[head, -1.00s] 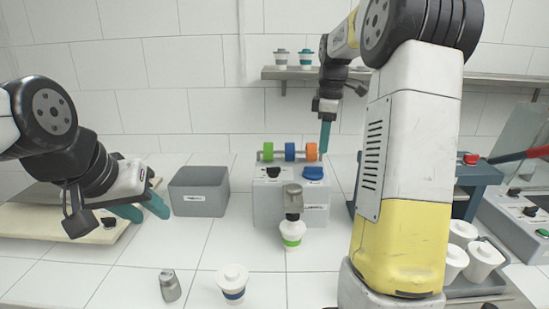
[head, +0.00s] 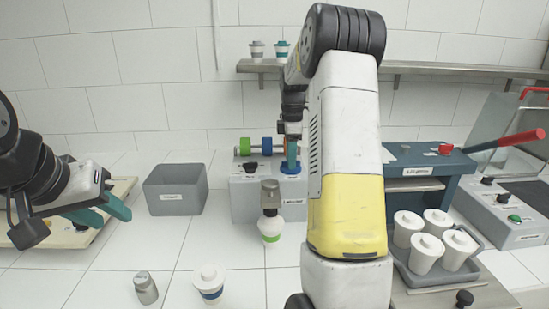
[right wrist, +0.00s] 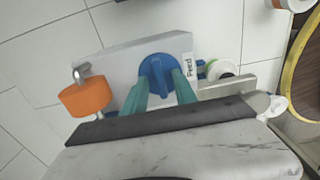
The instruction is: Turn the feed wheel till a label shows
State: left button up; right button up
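The feed wheel is a blue round knob (right wrist: 158,70) with a raised grip bar, beside a "Feed" sign (right wrist: 188,66) on a grey box. In the head view the knob (head: 291,168) sits on the box's top right. My right gripper (head: 291,150) points down at it. In the right wrist view my right gripper's teal fingers (right wrist: 160,82) stand apart, one on each side of the grip bar, and look open; firm contact is not clear. My left gripper (head: 103,212) is open and empty at the left over a board. I make out no label coming out of the box.
The grey box (head: 240,200) carries green and blue rollers and an orange roller (right wrist: 85,97). A green-banded cup (head: 271,230) stands before it, under a metal nozzle (head: 270,197). A grey bin (head: 176,190) stands left, a cup tray (head: 405,262) right.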

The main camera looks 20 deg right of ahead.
grip_shut()
jog(key=shift+m, duration=0.3)
jog(key=m, duration=1.1)
jog(key=shift+m, duration=0.4)
jog(key=m, duration=1.2)
jog(key=shift+m, duration=0.4)
jog(key=shift+m, duration=0.3)
